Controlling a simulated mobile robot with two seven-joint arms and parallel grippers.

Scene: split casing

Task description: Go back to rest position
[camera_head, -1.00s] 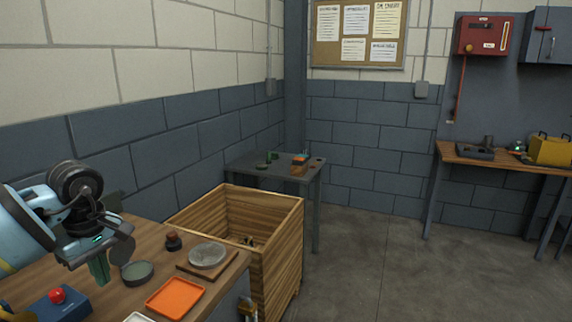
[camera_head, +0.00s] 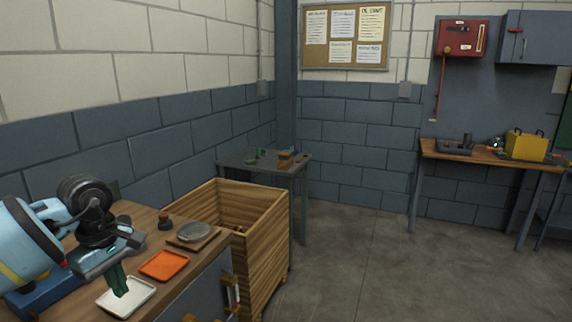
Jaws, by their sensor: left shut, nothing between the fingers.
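My left gripper (camera_head: 119,281) is in the lower left of the head view. Its green fingers are together with nothing between them, pointing down over the white tray (camera_head: 140,293) on the wooden workbench (camera_head: 140,216). Whether the fingertips touch the tray I cannot tell. The gripper covers part of the bench behind it. My right gripper is not in view.
On the bench are an orange tray (camera_head: 164,265), a grey disc on a board (camera_head: 194,232) and a small dark knob (camera_head: 165,222). An open wooden crate (camera_head: 262,247) stands beside it, with a grey table (camera_head: 297,170) behind. Floor at right is clear.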

